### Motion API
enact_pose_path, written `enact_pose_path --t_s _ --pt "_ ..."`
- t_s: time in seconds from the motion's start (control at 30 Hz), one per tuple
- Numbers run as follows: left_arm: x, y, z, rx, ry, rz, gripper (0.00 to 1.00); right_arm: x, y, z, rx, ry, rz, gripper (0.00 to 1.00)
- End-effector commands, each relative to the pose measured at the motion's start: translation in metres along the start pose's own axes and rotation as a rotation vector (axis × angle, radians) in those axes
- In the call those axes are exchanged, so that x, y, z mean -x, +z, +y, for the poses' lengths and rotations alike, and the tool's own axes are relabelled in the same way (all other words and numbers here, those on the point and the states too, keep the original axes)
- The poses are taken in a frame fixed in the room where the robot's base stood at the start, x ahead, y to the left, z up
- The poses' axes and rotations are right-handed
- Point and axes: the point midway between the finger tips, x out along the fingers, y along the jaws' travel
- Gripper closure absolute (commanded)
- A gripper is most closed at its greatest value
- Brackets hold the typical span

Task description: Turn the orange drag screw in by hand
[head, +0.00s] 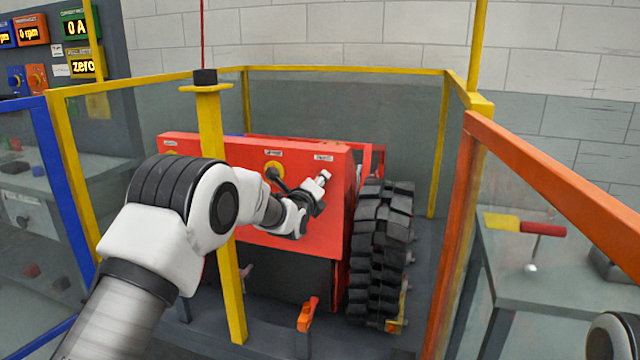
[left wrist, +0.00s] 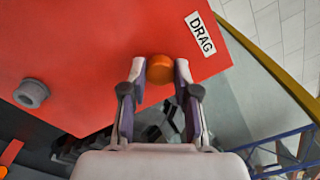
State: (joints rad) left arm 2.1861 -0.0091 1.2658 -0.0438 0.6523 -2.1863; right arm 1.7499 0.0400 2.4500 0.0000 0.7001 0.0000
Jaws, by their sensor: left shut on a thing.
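The orange drag screw (left wrist: 160,67) shows in the left wrist view as a round orange head on the red carrier face, close to a white label (left wrist: 201,33) reading DRAG. My left gripper (left wrist: 160,78) has a fingertip on each side of the screw head and is shut on it. In the head view, my left gripper (head: 322,184) is at the right part of the front of the red tracked carrier (head: 322,238). The screw itself cannot be made out there. My right gripper is not in view.
A yellow post (head: 228,285) stands beside my left arm, in front of the carrier. Yellow rails and clear panels surround the carrier, with an orange rail (head: 550,170) at right. A black track (head: 380,250) is right of the red face. A grey knob (left wrist: 31,93) protrudes nearby.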

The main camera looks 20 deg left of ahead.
Motion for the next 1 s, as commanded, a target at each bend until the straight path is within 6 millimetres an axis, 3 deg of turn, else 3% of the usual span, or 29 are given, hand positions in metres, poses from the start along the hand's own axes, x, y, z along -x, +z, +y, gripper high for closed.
enact_pose_path --t_s 0.17,0.43,0.5,0.67,0.97,1.0 --pt "0.0 -0.003 0.003 -0.132 0.002 0.003 0.95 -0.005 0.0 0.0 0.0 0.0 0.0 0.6" --pt "0.0 -0.004 0.004 -0.743 0.002 0.004 0.95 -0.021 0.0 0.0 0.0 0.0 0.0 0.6" --pt "-0.001 -0.012 0.014 -0.772 -0.001 0.001 0.95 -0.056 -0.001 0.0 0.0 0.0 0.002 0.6" --pt "-0.001 -0.009 0.012 -0.829 -0.002 0.0 0.95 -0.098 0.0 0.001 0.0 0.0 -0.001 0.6" --pt "0.0 -0.003 0.003 -0.849 0.003 0.007 0.95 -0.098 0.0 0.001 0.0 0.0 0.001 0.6" --pt "0.0 -0.003 0.003 -0.849 0.003 0.007 0.63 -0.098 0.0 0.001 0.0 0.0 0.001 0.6"
